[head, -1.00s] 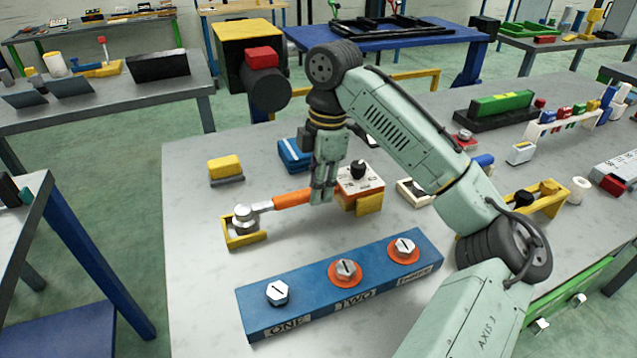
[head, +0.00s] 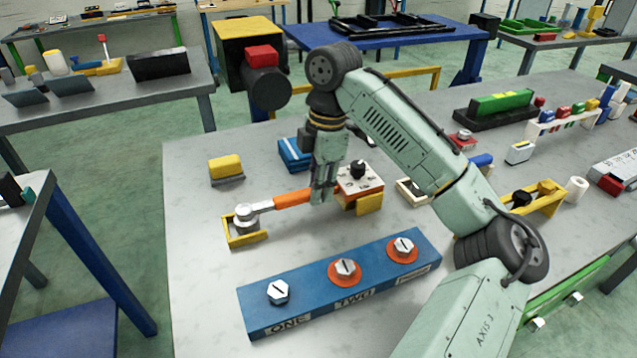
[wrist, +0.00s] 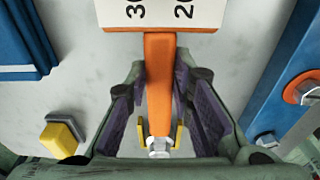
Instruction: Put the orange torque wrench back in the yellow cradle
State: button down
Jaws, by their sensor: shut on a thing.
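The orange torque wrench (head: 291,199) lies almost level, its handle in my gripper (head: 322,198) and its metal head (head: 246,214) toward the left. The yellow cradle (head: 247,241) is a low open frame on the grey table. The wrench head is at the cradle, within its outline; I cannot tell whether it rests on it. In the wrist view my gripper's fingers (wrist: 158,110) flank the orange handle (wrist: 159,85), with yellow cradle parts (wrist: 179,135) either side of the wrench near its head. The exact finger contact is hard to see.
A white dial box (head: 361,181) stands close behind my gripper, at the handle's end. A blue block with bolts (head: 340,284) lies in front. A yellow-topped block (head: 226,168) and a blue box (head: 293,154) stand behind. The table left of the cradle is clear.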

jog(key=c, duration=1.3)
grip_release()
jog(key=o, duration=0.5)
jog(key=shift+c, duration=0.2)
jog(key=shift+r+p, duration=0.65)
jog(key=shift+r, duration=3.35)
